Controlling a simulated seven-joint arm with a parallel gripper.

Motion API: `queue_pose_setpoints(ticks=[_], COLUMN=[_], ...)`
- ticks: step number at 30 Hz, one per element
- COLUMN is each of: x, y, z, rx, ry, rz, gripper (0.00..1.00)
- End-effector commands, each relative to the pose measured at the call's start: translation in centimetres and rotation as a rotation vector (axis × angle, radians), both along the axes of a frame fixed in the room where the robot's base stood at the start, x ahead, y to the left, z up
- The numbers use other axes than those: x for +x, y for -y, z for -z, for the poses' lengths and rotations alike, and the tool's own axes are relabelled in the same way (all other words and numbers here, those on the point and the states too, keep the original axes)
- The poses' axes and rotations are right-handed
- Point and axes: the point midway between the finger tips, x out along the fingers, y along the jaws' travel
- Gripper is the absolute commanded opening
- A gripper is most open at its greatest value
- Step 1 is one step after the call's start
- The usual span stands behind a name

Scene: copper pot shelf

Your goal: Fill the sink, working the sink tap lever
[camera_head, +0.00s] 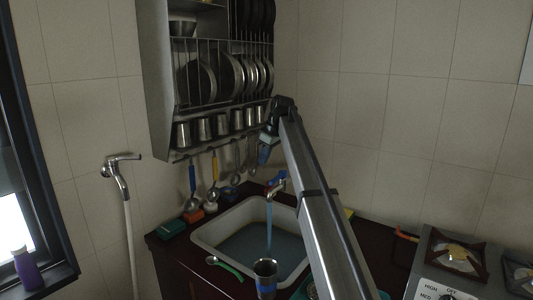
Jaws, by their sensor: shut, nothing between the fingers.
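The sink (207,238) is a pale basin set in the dark counter, with bluish water (245,246) standing in it. The sink tap (277,182) is on the wall side of the basin, and a blue stream runs from it down into the water. Its lever is small and hard to make out at this size. My gripper (264,154) hangs above the tap, slightly left of it and apart from it in the picture. It is shut and empty. My arm covers the basin's right side and part of the counter.
A metal cup (265,276) and a green-handled spoon (227,268) are at the basin's front edge. A plate rack (160,90) with hanging utensils is behind my gripper. A stove (445,285) stands right; a hand shower (120,175) hangs left.

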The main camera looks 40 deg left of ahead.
Motion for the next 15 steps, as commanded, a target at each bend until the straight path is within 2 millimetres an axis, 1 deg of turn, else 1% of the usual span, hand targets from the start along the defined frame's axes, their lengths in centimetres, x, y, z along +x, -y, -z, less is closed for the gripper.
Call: queue_pose_setpoints(ticks=[1,10,11,12,15], x=[-0.1,-0.4,-0.4,-0.3,-0.1], y=[-0.3,-2.1,-1.7,-0.7,0.6], z=[1.0,5.9,6.1,6.1,6.3], rx=[-0.002,-0.001,0.0,0.0,0.0], ry=[-0.002,-0.001,0.001,0.001,0.0], rz=[-0.001,0.0,0.001,0.004,0.003], gripper=[0.0,0.0,0.0,0.0,0.0])
